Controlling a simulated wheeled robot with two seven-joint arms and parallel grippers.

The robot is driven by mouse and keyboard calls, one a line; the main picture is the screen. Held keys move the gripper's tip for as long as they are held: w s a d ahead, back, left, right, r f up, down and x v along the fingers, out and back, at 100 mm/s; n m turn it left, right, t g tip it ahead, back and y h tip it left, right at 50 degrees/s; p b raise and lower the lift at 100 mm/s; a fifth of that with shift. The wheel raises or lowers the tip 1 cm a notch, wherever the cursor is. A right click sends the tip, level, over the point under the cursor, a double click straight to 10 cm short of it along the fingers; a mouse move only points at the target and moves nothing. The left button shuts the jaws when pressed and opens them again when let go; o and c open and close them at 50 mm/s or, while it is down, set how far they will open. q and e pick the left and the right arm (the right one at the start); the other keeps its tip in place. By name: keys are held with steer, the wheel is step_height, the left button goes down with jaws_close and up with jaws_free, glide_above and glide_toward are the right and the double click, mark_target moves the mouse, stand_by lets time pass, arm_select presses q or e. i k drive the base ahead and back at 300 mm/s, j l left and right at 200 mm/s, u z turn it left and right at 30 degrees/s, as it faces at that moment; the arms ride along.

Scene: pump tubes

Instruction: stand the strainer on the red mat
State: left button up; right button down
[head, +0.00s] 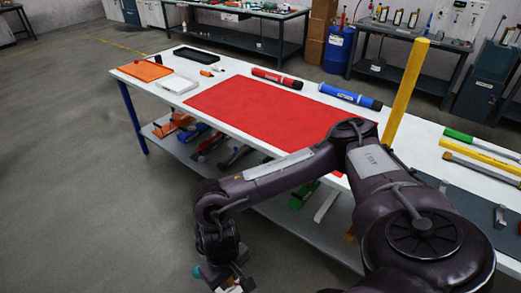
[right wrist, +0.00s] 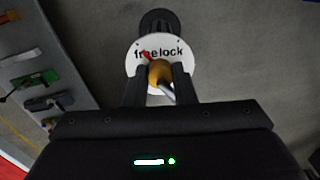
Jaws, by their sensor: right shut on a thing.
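The red mat (head: 255,108) lies flat on the white table and is bare where I see it; my right arm covers its near right part. My right gripper (head: 232,284) hangs low in front of the table, at the bottom edge of the head view. In the right wrist view my right gripper (right wrist: 160,88) is shut on a brass-coloured knob (right wrist: 158,71). Behind the knob are a white disc (right wrist: 136,62) lettered "free" and "lock" with a red pointer, and a dark round part. I cannot pick out the strainer for certain. My left gripper is not in view.
A red tube (head: 277,78) and a blue tube (head: 349,96) lie behind the mat. An orange tray (head: 143,72), a white tray (head: 176,85) and a black tray (head: 196,49) are at the left. A yellow post (head: 405,88) stands right. Several items crowd the lower shelf (head: 270,204).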

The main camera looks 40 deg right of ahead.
mark_target(266, 118)
steer(key=i+z, duration=0.35)
steer(key=i+j+z, duration=0.15)
steer(key=i+z, duration=0.15)
steer(key=i, duration=0.15)
steer(key=i+j+z, duration=0.45)
steer(key=i+z, duration=0.3)
steer(key=i+j+z, duration=0.15)
steer(key=z, duration=0.25)
steer(key=i+j+z, duration=0.2)
steer(key=j+z, duration=0.2)
steer(key=i+j+z, duration=0.2)
steer(key=z, duration=0.2)
